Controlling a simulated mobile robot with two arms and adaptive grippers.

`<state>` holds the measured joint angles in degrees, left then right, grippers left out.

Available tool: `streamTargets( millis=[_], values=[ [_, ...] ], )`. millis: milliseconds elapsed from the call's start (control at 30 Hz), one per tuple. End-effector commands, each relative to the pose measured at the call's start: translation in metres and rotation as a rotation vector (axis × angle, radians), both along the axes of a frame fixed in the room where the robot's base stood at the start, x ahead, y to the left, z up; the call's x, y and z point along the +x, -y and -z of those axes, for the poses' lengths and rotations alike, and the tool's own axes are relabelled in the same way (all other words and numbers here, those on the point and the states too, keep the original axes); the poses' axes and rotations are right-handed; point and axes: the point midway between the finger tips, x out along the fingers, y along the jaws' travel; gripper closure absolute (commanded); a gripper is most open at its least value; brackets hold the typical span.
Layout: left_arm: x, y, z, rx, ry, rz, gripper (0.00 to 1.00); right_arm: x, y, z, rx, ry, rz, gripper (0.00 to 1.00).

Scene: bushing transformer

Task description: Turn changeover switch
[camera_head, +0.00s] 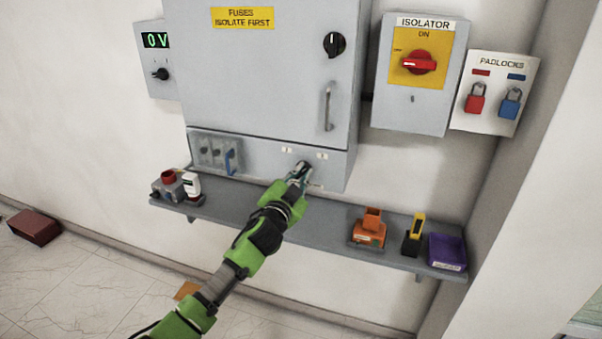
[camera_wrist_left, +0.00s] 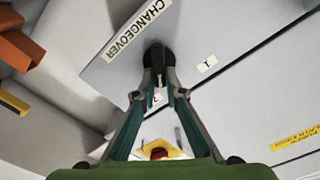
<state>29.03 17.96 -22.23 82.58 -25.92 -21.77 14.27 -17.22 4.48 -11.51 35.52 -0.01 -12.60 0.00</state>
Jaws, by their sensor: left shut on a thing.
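The black changeover switch knob (camera_wrist_left: 158,58) sits on the lower grey panel of the cabinet, beside a label reading CHANGEOVER (camera_wrist_left: 138,28) in the left wrist view. My left gripper (camera_head: 300,174) reaches this panel in the head view and hides most of the knob there. In the left wrist view the fingers of my left gripper (camera_wrist_left: 160,92) close around the knob from both sides. Small white position labels (camera_wrist_left: 207,64) flank the knob; one reads 1, another is partly hidden by a finger. My right gripper is in neither view.
A grey shelf (camera_head: 318,228) runs below the panel. It holds an orange holder (camera_head: 369,232), a yellow-black item (camera_head: 413,236), a purple bin (camera_head: 447,251) and a white bottle (camera_head: 192,187). The isolator box (camera_head: 395,105) and padlock board (camera_head: 497,60) are on the right.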

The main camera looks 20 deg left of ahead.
Motion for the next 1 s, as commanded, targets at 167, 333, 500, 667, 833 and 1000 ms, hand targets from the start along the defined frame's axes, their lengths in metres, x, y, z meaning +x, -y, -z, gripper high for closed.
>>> streamTargets(
  millis=[167,333,500,667,833,1000],
  values=[
    [0.0000,0.0011,0.0014,0.095,0.002,0.000,1.00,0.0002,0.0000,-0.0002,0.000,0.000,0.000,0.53],
    [-0.0001,0.0016,0.0019,0.147,0.004,0.000,1.00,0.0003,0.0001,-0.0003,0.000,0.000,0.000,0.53],
    [-0.0001,0.0018,0.0022,0.170,0.004,0.000,1.00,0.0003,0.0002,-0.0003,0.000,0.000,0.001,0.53],
    [-0.0001,0.0018,0.0023,0.175,0.005,0.000,1.00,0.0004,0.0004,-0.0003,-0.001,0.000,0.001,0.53],
    [-0.0002,0.0018,0.0024,0.175,0.005,0.000,1.00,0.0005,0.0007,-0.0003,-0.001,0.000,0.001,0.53],
    [-0.0002,0.0019,0.0024,0.174,0.005,0.000,0.72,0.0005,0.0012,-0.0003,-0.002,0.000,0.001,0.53]
  ],
)
